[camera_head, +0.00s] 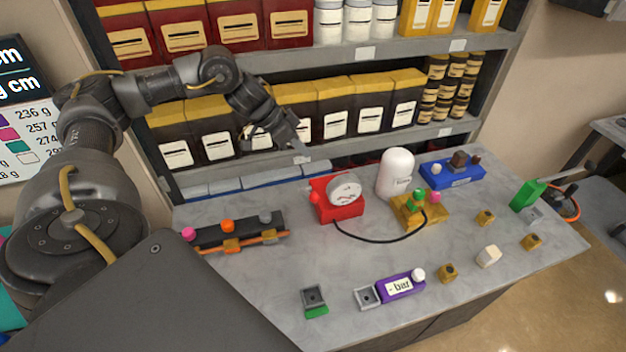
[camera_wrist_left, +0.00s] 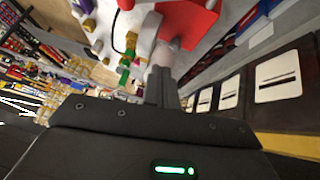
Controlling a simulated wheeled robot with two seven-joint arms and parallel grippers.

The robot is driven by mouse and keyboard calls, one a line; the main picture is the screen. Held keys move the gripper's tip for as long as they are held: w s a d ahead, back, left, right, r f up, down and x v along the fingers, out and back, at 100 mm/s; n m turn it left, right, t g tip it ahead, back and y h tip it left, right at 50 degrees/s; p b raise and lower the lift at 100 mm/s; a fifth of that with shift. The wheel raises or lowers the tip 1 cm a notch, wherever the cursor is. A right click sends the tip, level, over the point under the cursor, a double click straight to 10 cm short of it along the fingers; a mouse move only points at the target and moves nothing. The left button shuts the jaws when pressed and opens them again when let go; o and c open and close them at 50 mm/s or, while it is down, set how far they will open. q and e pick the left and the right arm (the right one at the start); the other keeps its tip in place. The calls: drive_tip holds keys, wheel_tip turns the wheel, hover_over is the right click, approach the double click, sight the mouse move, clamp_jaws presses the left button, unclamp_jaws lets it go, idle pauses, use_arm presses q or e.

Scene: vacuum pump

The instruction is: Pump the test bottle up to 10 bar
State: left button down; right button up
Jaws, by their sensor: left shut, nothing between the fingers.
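A white bottle (camera_head: 397,175) stands upright near the back of the grey table. To its left is a red box (camera_head: 338,209) with a round gauge (camera_head: 344,188) on its front; the gauge reading is too small to tell. A black hose (camera_head: 380,240) runs from the red box to a yellow block (camera_head: 420,212) with green and pink knobs. A purple block (camera_head: 400,286) marked "- bar" has a white knob. My left gripper (camera_head: 300,150) is shut and empty, above and behind the red box. In the left wrist view its fingers (camera_wrist_left: 165,78) point towards the red box (camera_wrist_left: 188,14).
A dark rack (camera_head: 238,234) with coloured knobs lies at the left. A blue block (camera_head: 452,172) is at the back right. A green block (camera_head: 527,194) with a lever stands at the right edge. Small blocks lie along the front. Stocked shelves (camera_head: 390,63) stand close behind the table.

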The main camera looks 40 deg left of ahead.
use_arm(q)
drive_tip(key=s+d+f+b, duration=0.2)
drive_tip(key=d+f+b, duration=0.1)
drive_tip(key=f, duration=0.2)
drive_tip(key=shift+s+d+b, duration=0.3)
drive_tip(key=shift+s+d, duration=0.05)
drive_tip(key=shift+s, duration=0.05)
drive_tip(key=shift+f, duration=0.1)
idle(1.7)
drive_tip(key=shift+f, duration=0.1)
drive_tip(key=shift+s+d+f, duration=0.2)
drive_tip(key=shift+d+f, duration=0.05)
